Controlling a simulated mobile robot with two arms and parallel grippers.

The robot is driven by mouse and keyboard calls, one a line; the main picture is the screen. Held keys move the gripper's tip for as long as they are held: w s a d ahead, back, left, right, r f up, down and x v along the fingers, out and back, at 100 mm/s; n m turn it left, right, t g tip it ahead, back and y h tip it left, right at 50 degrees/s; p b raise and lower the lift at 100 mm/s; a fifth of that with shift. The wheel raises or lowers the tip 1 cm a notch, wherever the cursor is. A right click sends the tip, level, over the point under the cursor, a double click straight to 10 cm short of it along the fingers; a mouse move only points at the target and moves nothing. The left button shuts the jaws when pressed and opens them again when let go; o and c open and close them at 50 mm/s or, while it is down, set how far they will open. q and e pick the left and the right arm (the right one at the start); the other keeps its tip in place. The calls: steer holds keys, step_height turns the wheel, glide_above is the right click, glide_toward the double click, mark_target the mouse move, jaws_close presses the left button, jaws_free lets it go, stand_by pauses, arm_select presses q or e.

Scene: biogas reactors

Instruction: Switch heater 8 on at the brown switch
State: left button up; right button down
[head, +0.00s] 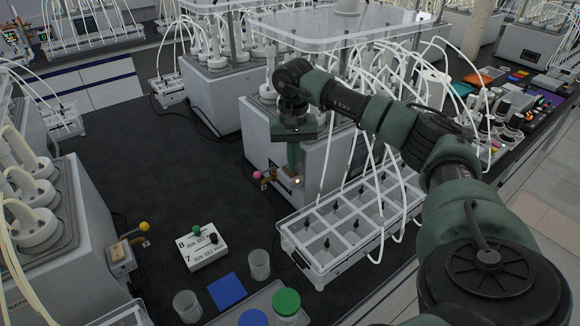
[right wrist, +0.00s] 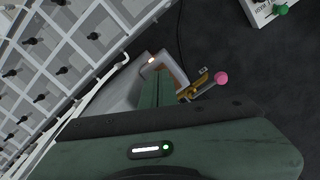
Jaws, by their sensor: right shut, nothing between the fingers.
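My right gripper (head: 294,168) is shut and empty, pointing down in front of the white heater box (head: 254,140) in the middle. Its fingertips are at a small brownish switch (head: 297,182) low on the box's front. The switch has a bright lit spot, which also shows just beyond the fingertips in the right wrist view (right wrist: 153,61). I cannot tell whether the fingers touch it; they partly cover it. A white box (head: 202,247) marked 8 and 7, with a green and a black knob, lies on the dark bench. My left gripper is not in view.
A brass valve with a pink knob (head: 257,175) is close left of the switch. A gridded white tray (head: 352,222) with tubes stands close right. A yellow-knobbed valve (head: 144,226), blue mat (head: 226,290) and jars are nearer. The bench (head: 160,180) left of the heater is clear.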

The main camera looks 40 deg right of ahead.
steer(key=shift+r+p, duration=2)
steer(key=shift+r, duration=1)
